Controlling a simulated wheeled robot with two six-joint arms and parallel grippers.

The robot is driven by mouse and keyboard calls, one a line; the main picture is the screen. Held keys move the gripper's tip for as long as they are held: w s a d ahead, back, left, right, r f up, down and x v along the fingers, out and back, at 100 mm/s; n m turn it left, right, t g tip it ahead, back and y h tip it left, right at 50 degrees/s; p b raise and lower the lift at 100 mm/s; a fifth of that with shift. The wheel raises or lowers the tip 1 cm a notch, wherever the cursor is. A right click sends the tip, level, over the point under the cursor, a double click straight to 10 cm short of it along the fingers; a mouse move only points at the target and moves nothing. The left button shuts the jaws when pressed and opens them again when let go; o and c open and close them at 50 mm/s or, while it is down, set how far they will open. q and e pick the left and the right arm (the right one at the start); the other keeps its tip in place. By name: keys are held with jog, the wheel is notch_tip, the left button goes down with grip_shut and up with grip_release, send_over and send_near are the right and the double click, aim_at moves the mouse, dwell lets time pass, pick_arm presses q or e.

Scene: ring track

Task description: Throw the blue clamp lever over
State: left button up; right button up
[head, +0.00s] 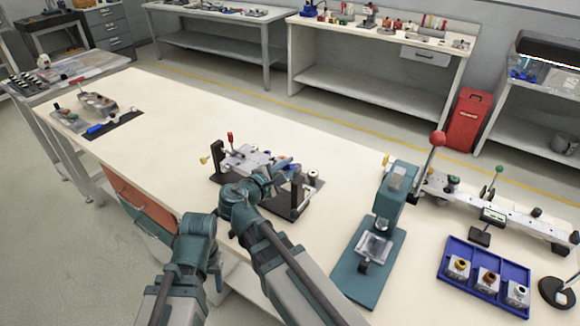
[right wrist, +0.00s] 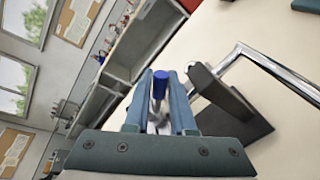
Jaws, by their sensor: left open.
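The clamp fixture (head: 250,160) stands near the middle of the bench on a black base, with a red-tipped lever (head: 230,138) upright at its back left. My right gripper (head: 282,168) reaches over the fixture's right part. In the right wrist view, the blue clamp lever (right wrist: 160,84) has a blue grip on a metal rod. Its grip sits between the fingertips of my right gripper (right wrist: 161,95) and fills the gap. In the head view my right gripper largely hides this lever. My left arm is folded at the lower left, and its gripper does not show.
A teal press (head: 390,215) with a red ball handle stands right of the fixture. Beyond it are a blue tray (head: 455,285) with small blocks and a long rail (head: 500,210). Another fixture (head: 97,102) lies at the far left. The bench between is clear.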

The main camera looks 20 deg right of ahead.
grip_shut()
jog(key=shift+w+a+r+n+h+p, duration=0.25)
jog(key=shift+w+r+n+h+p, duration=0.15)
jog(key=shift+n, duration=0.6)
jog(key=n, duration=0.1)
jog(key=n+g, duration=0.1)
jog(key=shift+w+a+r+n+h, duration=0.25)
jog(key=shift+w+r+n+h, duration=0.05)
jog(key=shift+r, duration=0.05)
jog(key=shift+o, duration=1.2)
grip_release()
jog(key=shift+s, duration=0.1)
